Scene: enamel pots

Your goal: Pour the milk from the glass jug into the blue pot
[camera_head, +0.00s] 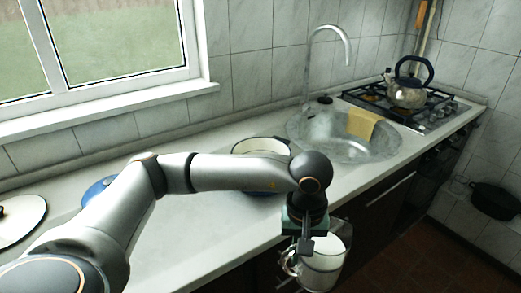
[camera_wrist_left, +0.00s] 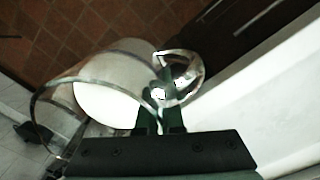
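The glass jug (camera_head: 322,265) hangs off the counter's front edge, with white milk in it and its handle toward the left. It looks roughly upright. My left gripper (camera_head: 306,243) is at the jug's handle side. In the left wrist view its fingers (camera_wrist_left: 161,118) are close together on the glass handle (camera_wrist_left: 184,75), and the milk (camera_wrist_left: 108,97) shows as a white disc inside the jug. The blue pot (camera_head: 262,147) stands open on the counter behind my left forearm, which hides its middle; its pale inside shows. My right gripper is not in view.
A steel sink (camera_head: 330,148) with a yellow cloth (camera_head: 363,123) and tall faucet lies right of the pot. A kettle (camera_head: 408,92) stands on the gas hob. A blue item (camera_head: 97,188) and a white round lid (camera_head: 18,218) lie at the left. The front counter is clear.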

